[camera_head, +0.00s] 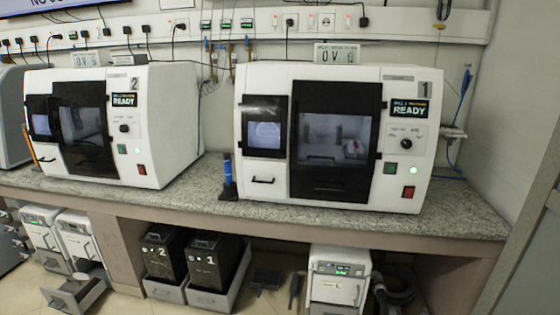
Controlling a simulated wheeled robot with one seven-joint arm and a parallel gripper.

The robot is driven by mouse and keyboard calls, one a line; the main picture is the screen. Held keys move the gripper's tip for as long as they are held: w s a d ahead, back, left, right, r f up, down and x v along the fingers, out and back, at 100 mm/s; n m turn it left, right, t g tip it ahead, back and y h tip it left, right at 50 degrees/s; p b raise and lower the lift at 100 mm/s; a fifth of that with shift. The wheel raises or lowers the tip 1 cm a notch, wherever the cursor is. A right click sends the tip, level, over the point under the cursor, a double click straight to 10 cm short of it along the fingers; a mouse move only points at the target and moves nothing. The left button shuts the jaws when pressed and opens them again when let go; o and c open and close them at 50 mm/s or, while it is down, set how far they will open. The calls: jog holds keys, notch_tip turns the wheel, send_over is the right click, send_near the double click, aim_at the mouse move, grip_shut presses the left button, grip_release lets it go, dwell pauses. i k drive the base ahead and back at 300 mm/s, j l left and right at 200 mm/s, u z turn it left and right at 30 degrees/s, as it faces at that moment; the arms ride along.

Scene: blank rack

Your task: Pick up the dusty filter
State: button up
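No object shows clearly as the dusty filter. Under the bench at the lower left, a white unit (80,240) stands with a drawer (60,302) pulled out in front of it. The drawer holds a small grey item that I cannot make out. A similar white unit (340,278) stands under the bench right of centre, with its front closed. My gripper is not in view.
Two white machines, number 2 (172,125) and number 1 (262,188), sit on a granite bench (460,215) with their doors shut. Black boxes 2 (164,258) and 1 (212,265) sit in grey trays below. A dark hose (400,290) lies lower right.

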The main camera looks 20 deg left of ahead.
aim_at(79, 285)
jog(key=i+j+u, duration=0.25)
jog(key=i+u, duration=0.15)
jog(key=i+j+u, duration=0.1)
jog(key=i+u, duration=0.3)
jog(key=i, duration=0.15)
jog(key=i+u, duration=0.4)
jog(key=i+l+u, duration=0.25)
jog(key=i+u, duration=0.15)
jog(key=i+j+u, duration=0.2)
jog(key=i+u, duration=0.15)
jog(key=i, duration=0.2)
jog(key=i+u, duration=0.35)
jog(key=i, duration=0.2)
jog(key=i+l+u, duration=0.15)
jog(key=i+u, duration=0.15)
jog(key=i, duration=0.25)
jog(key=i+l+u, duration=0.35)
jog(key=i, duration=0.2)
jog(key=i+j+z, duration=0.15)
jog(key=i, duration=0.25)
jog(key=i+j+z, duration=0.15)
jog(key=i, duration=0.25)
